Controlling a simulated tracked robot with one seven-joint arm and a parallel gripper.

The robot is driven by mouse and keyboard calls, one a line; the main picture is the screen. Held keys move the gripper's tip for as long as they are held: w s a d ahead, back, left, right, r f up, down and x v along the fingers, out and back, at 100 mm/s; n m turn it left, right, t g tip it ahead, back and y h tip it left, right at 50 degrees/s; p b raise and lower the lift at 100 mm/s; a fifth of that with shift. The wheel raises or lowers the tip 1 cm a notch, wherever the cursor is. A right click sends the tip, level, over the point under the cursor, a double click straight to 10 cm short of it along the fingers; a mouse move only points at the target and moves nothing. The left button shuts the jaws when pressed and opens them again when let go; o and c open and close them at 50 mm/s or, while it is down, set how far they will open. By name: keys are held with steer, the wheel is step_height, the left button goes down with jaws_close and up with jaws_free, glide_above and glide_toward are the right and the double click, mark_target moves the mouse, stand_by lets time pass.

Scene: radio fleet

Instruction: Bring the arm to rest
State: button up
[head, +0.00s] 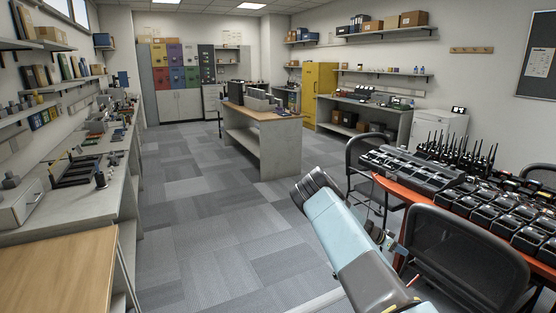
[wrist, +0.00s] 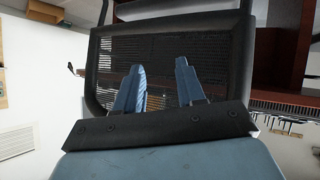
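My gripper (wrist: 159,65) shows in the wrist view with its two blue-grey fingers apart and nothing between them. Beyond the fingers is the dark mesh back of a chair (wrist: 215,50); I cannot tell how near it is. In the head view my light-blue and grey arm rises at the lower middle, in front of the aisle and beside the right-hand table. The gripper's fingers cannot be made out clearly there.
A black mesh chair (head: 465,255) stands close to my arm at the right. Behind it, an orange-red table (head: 392,188) bears several radios in chargers (head: 420,172). A workbench (head: 60,210) runs along the left. The carpeted aisle (head: 215,230) is clear.

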steer(key=s+a+r+n+t+y, duration=0.1)
steer(key=s+a+r+n+y, duration=0.15)
steer(key=s+a+r, duration=0.65)
steer(key=s+a+r+n+y, duration=0.1)
steer(key=s+r+y, duration=0.25)
steer(key=r, duration=1.15)
steer(key=s+a+r+n+t+y, duration=0.1)
steer(key=s+a+r+n+y, duration=0.15)
steer(key=s+a+r, duration=0.65)
steer(key=s+a+r+n+t+y, duration=0.1)
steer(key=s+a+r+n, duration=0.2)
steer(key=s, duration=0.6)
steer(key=s+a+r+n+t+y, duration=0.1)
steer(key=s+a+r+n, duration=0.1)
steer(key=s+r, duration=0.5)
steer(key=s+a+r+n+t+y, duration=0.1)
steer(key=s+a+r+n+t, duration=0.1)
steer(key=s, duration=0.9)
steer(key=shift+a+r+n, duration=0.85)
steer(key=shift+r+n, duration=0.35)
steer(key=shift+r, duration=0.55)
